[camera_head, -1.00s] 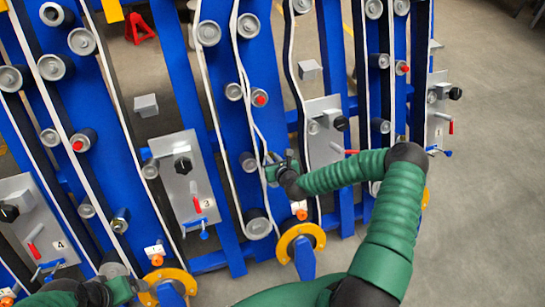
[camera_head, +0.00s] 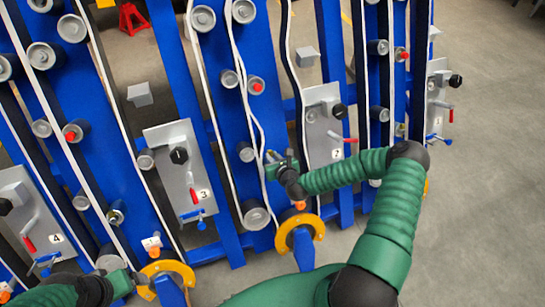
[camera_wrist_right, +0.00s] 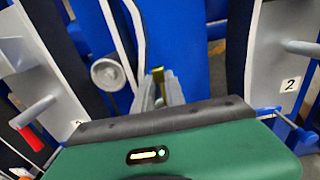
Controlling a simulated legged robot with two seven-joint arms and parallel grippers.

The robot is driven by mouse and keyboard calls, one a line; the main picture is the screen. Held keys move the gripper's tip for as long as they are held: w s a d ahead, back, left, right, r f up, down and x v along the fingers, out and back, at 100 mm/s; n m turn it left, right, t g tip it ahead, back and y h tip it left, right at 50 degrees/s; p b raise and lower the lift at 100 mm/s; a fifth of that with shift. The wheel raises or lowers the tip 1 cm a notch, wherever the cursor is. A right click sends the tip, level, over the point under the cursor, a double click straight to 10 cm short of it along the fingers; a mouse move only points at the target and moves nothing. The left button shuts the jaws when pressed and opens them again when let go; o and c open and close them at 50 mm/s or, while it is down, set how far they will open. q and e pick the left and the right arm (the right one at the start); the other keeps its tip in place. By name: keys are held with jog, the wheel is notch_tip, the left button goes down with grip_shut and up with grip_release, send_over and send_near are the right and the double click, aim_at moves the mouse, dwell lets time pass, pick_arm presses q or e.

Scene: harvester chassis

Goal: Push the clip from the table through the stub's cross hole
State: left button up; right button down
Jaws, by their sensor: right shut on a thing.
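My right gripper (camera_head: 272,166) is at the blue chassis beam, left of plate 2. The piece points away from the gripper, toward the blue beam. A grey round stub (camera_wrist_right: 107,73) lies to the left of the fingers, apart from them. Several similar stubs, such as one below the gripper (camera_head: 256,214), sit on the beams; no cross hole can be made out. My left gripper (camera_head: 138,282) is at the lower left, its fingers unclear.
Plates numbered 2 (camera_head: 323,125), 3 (camera_head: 180,170) and 4 (camera_head: 28,215) carry black knobs and red-tipped levers. White cables (camera_head: 236,70) run along the blue beams (camera_head: 185,80). Yellow rings (camera_head: 318,226) stand at the front. Open floor (camera_head: 490,210) lies to the right.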

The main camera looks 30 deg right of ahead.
dwell(0.5)
jog(key=shift+s+a+f+b, duration=0.1)
jog(key=shift+s+f+b, duration=0.35)
jog(key=shift+f, duration=0.3)
jog(key=shift+s+a+f+b, duration=0.15)
jog(key=shift+s+f+b, duration=0.25)
jog(key=shift+f+b, duration=0.3)
jog(key=shift+s+a+f+b, duration=0.1)
jog(key=shift+s+f+b, duration=0.3)
jog(key=shift+f, duration=0.45)
jog(key=c, duration=1.3)
grip_release()
jog(key=p+v, duration=0.5)
jog(key=v, duration=1.1)
jog(key=shift+s, duration=0.45)
